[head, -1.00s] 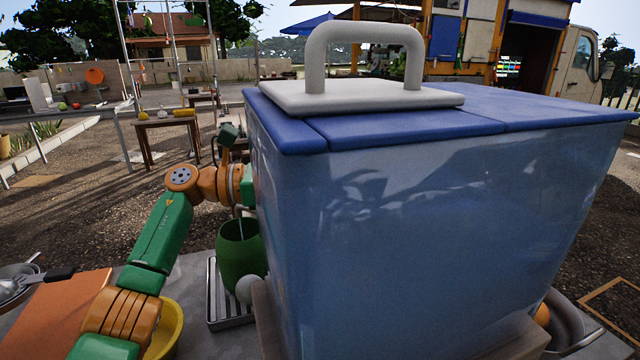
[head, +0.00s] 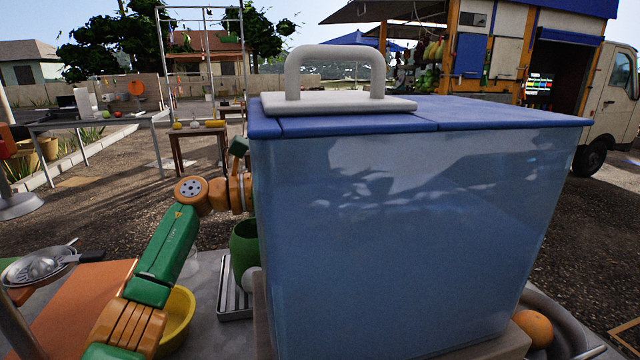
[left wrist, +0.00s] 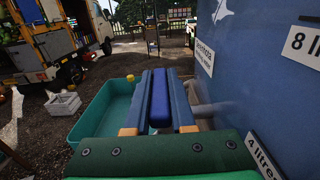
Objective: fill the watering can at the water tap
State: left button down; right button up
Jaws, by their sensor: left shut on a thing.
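The water tank (head: 400,230) is a large translucent blue box with a blue lid and grey handle, filling the middle of the head view. The green watering can (head: 243,248) stands on a metal drip tray (head: 232,300) beside the tank, partly hidden by it. My left arm reaches behind the tank, so its gripper is hidden in the head view. In the left wrist view, my left gripper (left wrist: 160,100) is shut on a bright blue bar (left wrist: 160,98), seemingly the tap lever, beside the labelled tank wall (left wrist: 265,75). The spout is not visible. My right gripper is not in view.
A yellow bowl (head: 177,318), an orange board (head: 80,305) and metal pans (head: 38,268) lie on the counter at left. An orange fruit (head: 534,327) sits at right. In the left wrist view, a teal box (left wrist: 105,115) lies left of the fingers.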

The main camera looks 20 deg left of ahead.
pick_arm(q)
jog(key=c, duration=0.8)
grip_release()
jog(key=shift+d+f, duration=0.15)
jog(key=shift+f, duration=0.05)
jog(key=shift+o, duration=0.2)
jog(key=shift+w+d, duration=0.1)
jog(key=shift+w, duration=0.05)
jog(key=v, duration=0.7)
jog(key=shift+b, duration=0.3)
jog(key=shift+r, duration=0.1)
